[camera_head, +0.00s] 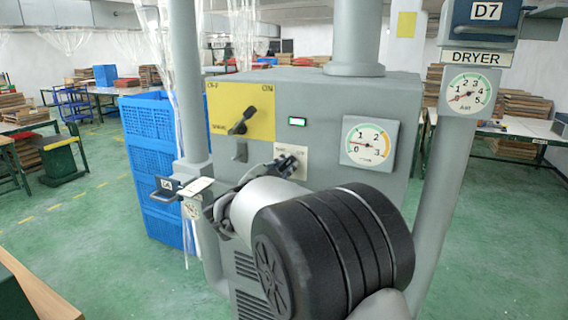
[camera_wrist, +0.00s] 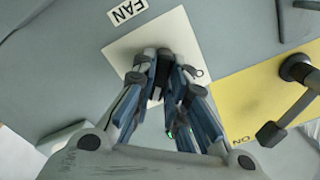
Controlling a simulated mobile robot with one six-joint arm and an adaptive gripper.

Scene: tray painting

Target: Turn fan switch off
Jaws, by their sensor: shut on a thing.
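The fan switch is on a pale square plate (camera_wrist: 128,48) under a FAN label (camera_wrist: 127,11) in the wrist view. In the head view this plate (camera_head: 300,178) is on the front of the grey dryer cabinet, partly hidden by my arm. My gripper (camera_wrist: 158,84) is at the plate with its fingers closed together on the switch. The switch itself is almost wholly covered by the fingertips, so I cannot tell its position.
A yellow panel (camera_head: 262,95) with a black lever (camera_head: 242,121) is above left of the plate. A green-lit display (camera_head: 297,121) and a round gauge (camera_head: 368,144) are nearby. Blue crates (camera_head: 150,125) stand behind at left. A grey post with a second gauge (camera_head: 467,95) stands at right.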

